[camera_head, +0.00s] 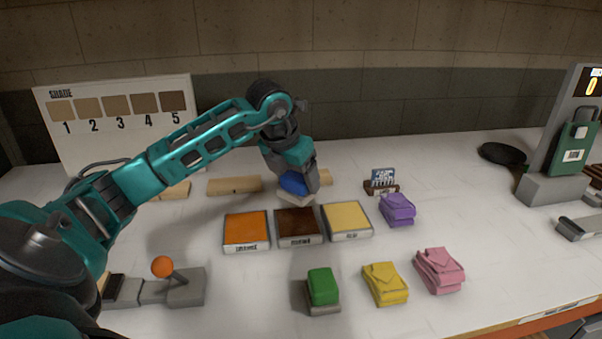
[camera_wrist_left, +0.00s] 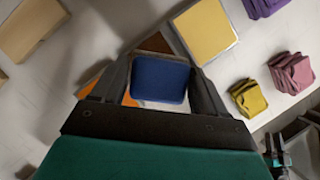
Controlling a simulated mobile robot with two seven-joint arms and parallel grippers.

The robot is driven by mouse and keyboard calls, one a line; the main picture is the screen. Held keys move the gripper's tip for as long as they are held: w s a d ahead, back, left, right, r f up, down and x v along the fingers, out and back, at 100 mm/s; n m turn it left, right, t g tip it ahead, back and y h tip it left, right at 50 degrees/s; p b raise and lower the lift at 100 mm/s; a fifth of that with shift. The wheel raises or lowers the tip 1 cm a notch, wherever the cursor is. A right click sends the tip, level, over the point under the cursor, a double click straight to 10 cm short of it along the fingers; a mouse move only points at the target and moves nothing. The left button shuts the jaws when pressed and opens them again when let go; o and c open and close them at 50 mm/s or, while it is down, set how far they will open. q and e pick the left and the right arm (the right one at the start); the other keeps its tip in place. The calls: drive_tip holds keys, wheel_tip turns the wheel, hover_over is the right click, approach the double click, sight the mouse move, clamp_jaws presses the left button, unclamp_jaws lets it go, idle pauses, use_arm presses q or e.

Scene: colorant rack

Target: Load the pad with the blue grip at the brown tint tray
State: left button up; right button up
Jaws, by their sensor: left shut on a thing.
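The pad with the blue grip (camera_head: 293,184) is held in my left gripper (camera_head: 298,180), just behind the brown tint tray (camera_head: 299,224). In the left wrist view the blue grip (camera_wrist_left: 160,79) sits between the two fingers of my left gripper (camera_wrist_left: 160,85). The pad's pale base (camera_head: 295,200) shows under the grip. The brown tray lies between the orange tray (camera_head: 246,229) and the yellow tray (camera_head: 346,219). In the left wrist view the brown tray (camera_wrist_left: 155,43) is partly hidden by the pad. My right gripper is in neither view.
A pad with a green grip (camera_head: 322,287) stands in front. Folded yellow (camera_head: 385,282), pink (camera_head: 438,269) and purple (camera_head: 397,209) cloths lie to the right. Wooden blocks (camera_head: 234,186) lie behind. An orange-knobbed lever (camera_head: 163,267) stands front left, a shade board (camera_head: 120,120) back left.

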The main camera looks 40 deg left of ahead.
sight(293, 192)
use_arm(q)
drive_tip(key=shift+f+b, duration=2.2)
drive_tip(key=shift+f, duration=0.8)
drive_tip(key=shift+s+f+b, duration=0.1)
drive_tip(key=shift+f+b, duration=0.35)
drive_tip(key=shift+f, duration=0.15)
drive_tip(key=shift+r, duration=0.1)
drive_tip(key=shift+r+p, duration=2.7)
drive_tip(key=shift+r, duration=0.8)
drive_tip(key=shift+f, duration=0.1)
